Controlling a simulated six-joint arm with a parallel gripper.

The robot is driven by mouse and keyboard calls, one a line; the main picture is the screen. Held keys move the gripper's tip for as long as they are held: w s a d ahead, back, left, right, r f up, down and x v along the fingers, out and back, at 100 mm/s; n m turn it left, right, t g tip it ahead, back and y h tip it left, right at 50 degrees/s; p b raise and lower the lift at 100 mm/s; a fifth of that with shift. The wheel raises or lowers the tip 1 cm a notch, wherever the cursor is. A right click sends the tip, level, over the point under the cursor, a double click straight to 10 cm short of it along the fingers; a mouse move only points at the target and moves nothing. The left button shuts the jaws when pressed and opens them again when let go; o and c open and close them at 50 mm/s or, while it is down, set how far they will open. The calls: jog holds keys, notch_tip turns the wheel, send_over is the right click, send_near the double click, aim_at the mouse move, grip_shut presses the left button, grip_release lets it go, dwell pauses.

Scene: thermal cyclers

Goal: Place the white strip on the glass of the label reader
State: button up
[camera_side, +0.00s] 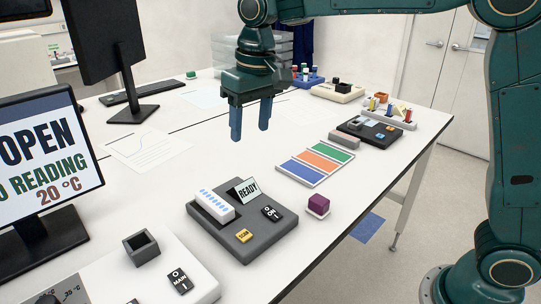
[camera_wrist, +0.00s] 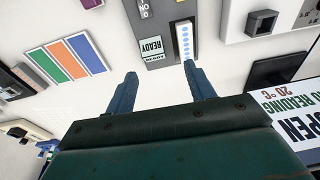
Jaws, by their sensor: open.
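The white strip (camera_side: 215,204) with blue marks along its top lies on the left part of a dark grey device (camera_side: 263,243). It also shows in the wrist view (camera_wrist: 184,42). The device has a READY sign, a yellow SCAN button and a black switch, and looks like the label reader. A dark area shows beside the strip; I cannot tell how much of it is glass. My gripper (camera_side: 250,130) is open and empty, pointing down, above the table and behind the device. In the wrist view its fingers (camera_wrist: 160,85) are apart, with the strip beyond the right fingertip.
A panel with blue, orange and green stripes (camera_side: 315,161) and a purple block (camera_side: 318,206) lie to the device's right. A monitor (camera_side: 45,150) and a white unit with a square grey holder (camera_side: 142,248) stand left. White table (camera_side: 150,205) lies clear between.

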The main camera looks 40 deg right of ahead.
jog(key=s+d+r+t, duration=0.25)
jog(key=s+d, duration=0.55)
jog(key=s, duration=0.5)
jog(key=s+d+f+t, duration=0.1)
jog(key=s+d+f, duration=0.1)
jog(key=s, duration=0.5)
jog(key=s+d+f, duration=0.2)
jog(key=s+f, duration=0.1)
jog(key=s, duration=0.4)
jog(key=shift+d+t, duration=0.2)
jog(key=shift+t, duration=0.15)
